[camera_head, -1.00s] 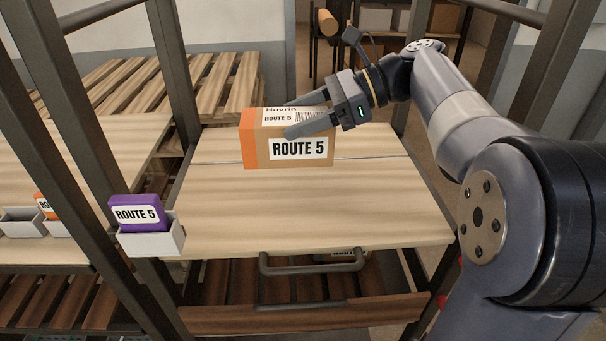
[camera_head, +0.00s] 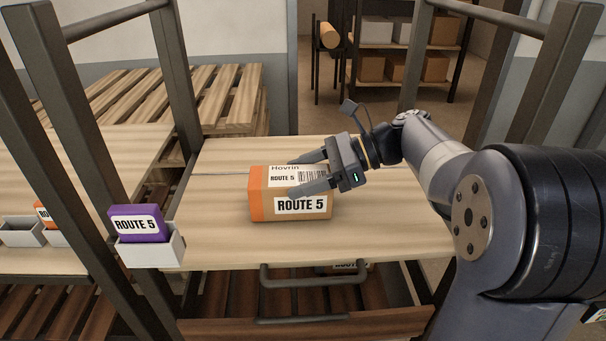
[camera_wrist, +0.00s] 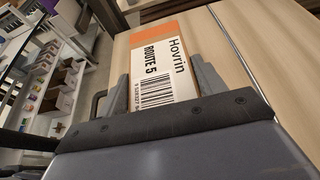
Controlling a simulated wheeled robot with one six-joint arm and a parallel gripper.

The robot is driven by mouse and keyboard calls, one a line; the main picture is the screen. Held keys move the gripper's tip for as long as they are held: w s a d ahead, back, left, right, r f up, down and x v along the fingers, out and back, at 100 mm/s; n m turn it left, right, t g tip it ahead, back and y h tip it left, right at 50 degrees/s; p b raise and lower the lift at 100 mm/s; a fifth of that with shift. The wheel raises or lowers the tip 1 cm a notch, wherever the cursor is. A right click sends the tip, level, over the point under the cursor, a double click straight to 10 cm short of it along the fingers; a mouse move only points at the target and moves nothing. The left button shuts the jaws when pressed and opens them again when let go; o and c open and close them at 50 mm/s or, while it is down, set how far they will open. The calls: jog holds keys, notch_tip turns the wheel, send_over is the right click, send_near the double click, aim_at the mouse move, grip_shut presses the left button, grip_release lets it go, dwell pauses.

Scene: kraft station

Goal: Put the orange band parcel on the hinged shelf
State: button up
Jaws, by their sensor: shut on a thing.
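The orange band parcel (camera_head: 291,208) is a brown box with an orange band on its left end and white "ROUTE 5" and "Hovrin" labels. My gripper (camera_head: 308,174) is shut on it from the right, one finger on the near side and one on the far side. The parcel is at or just above the hinged shelf (camera_head: 390,222), a pale wooden board with a seam across it and a dark handle at its front; I cannot tell if it touches. The wrist view shows the parcel (camera_wrist: 157,68) between both fingers, with the shelf (camera_wrist: 262,60) beside it.
A purple "ROUTE 5" block (camera_head: 138,224) sits in a grey holder (camera_head: 150,251) at the shelf's left front. Dark frame posts (camera_head: 165,75) rise at both sides. The shelf is otherwise bare. A dark slatted level (camera_head: 240,297) lies below.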

jog(key=o, duration=1.2)
jog(key=shift+f, duration=0.15)
jog(key=shift+d+r, duration=0.3)
jog(key=v, duration=0.6)
jog(key=shift+d+r, duration=0.15)
jog(key=shift+d, duration=0.25)
